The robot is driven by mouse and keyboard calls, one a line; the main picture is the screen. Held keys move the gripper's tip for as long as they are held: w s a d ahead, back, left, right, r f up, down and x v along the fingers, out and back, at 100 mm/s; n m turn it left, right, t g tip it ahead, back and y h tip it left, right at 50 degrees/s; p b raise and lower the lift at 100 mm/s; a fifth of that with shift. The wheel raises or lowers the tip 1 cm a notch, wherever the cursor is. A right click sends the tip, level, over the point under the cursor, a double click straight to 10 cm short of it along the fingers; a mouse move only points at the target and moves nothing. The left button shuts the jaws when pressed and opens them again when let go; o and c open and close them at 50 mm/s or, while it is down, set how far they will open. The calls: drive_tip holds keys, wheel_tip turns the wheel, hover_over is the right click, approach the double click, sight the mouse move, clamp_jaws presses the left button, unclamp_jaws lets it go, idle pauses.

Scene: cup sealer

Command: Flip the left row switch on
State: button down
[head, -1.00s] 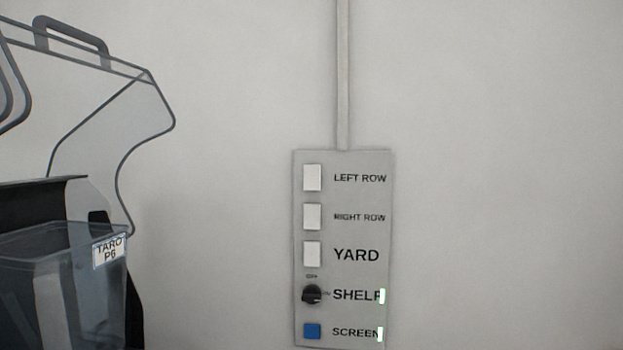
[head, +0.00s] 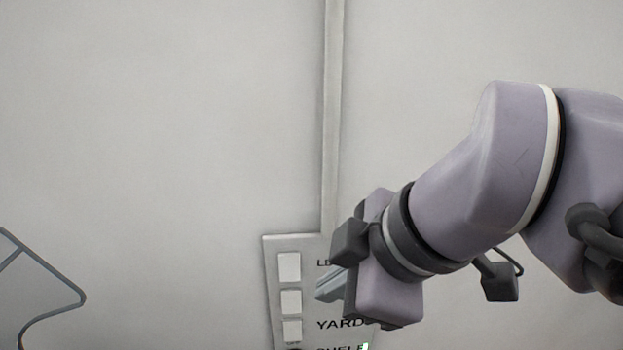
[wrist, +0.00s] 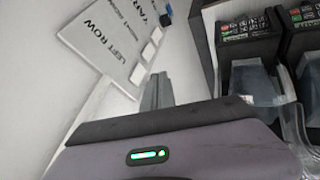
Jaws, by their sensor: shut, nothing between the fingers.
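The grey switch panel (head: 272,300) is on the wall at the bottom middle of the head view. The white left row switch (head: 289,267) is its top switch; it also shows in the wrist view (wrist: 138,73) beside the LEFT ROW label. My gripper (head: 322,290) is shut and empty, to the right of the switches in the head view. It hides the RIGHT ROW label and most of the LEFT ROW label. In the wrist view my fingers (wrist: 156,80) point toward the panel, just right of the left row switch. I cannot tell whether they touch the panel.
The white right row switch (head: 291,302) and yard switch (head: 292,331) sit below. A conduit (head: 332,120) runs up from the panel. A clear-sided frame (head: 45,285) stands at lower left. Dark units with clear bins (wrist: 250,80) are at the right in the wrist view.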

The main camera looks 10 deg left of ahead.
drive_tip(key=r, duration=0.2)
drive_tip(key=n, duration=0.1)
approach(296, 279)
drive_tip(key=s+a+f, duration=0.2)
drive_tip(key=s+f, duration=0.1)
drive_tip(key=f, duration=0.1)
drive_tip(key=w, duration=0.1)
drive_tip(key=w+a+f, duration=0.1)
drive_tip(key=w, duration=0.2)
drive_tip(key=shift+w+a+f, duration=0.1)
drive_tip(key=shift+a+f, duration=0.2)
drive_tip(key=shift+a, duration=0.1)
